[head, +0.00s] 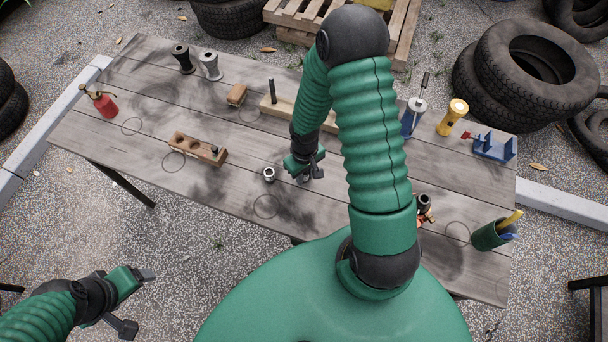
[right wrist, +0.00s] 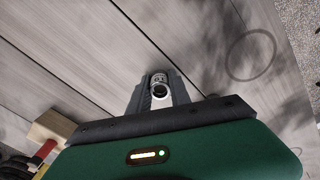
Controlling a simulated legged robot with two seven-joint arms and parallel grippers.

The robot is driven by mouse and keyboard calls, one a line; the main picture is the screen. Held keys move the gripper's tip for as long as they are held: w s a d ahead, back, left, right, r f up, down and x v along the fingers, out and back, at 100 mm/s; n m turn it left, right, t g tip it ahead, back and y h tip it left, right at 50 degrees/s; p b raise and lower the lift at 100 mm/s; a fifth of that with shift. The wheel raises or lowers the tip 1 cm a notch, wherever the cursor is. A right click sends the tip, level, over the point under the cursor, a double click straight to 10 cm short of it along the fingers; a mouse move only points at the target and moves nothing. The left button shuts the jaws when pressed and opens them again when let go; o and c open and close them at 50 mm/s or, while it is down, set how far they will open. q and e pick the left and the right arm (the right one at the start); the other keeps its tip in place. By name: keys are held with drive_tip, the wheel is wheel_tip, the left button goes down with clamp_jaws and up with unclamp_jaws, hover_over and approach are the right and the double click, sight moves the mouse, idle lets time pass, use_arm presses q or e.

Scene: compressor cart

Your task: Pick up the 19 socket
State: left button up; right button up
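A small silver socket (head: 269,173) stands on the grey plank table, left of my right gripper (head: 306,172). In the right wrist view the socket (right wrist: 160,88) shows between the two dark fingers of my right gripper (right wrist: 160,95), with its round opening visible. Its marking is too small to read. The right fingers are apart and, in the head view, the socket lies beside them, not gripped. A wooden socket holder (head: 197,149) with round recesses sits farther left; a dark piece is at its right end. My left gripper (head: 138,302) is open and empty, off the table's front edge.
A wooden block (head: 236,95) and a board with a dark peg (head: 271,92) lie behind. The table front-left is clear.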

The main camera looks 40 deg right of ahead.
drive_tip(key=shift+a+r, duration=0.1)
drive_tip(key=shift+a, duration=0.05)
clamp_jaws()
drive_tip(key=shift+a, duration=0.1)
drive_tip(key=shift+r, duration=0.1)
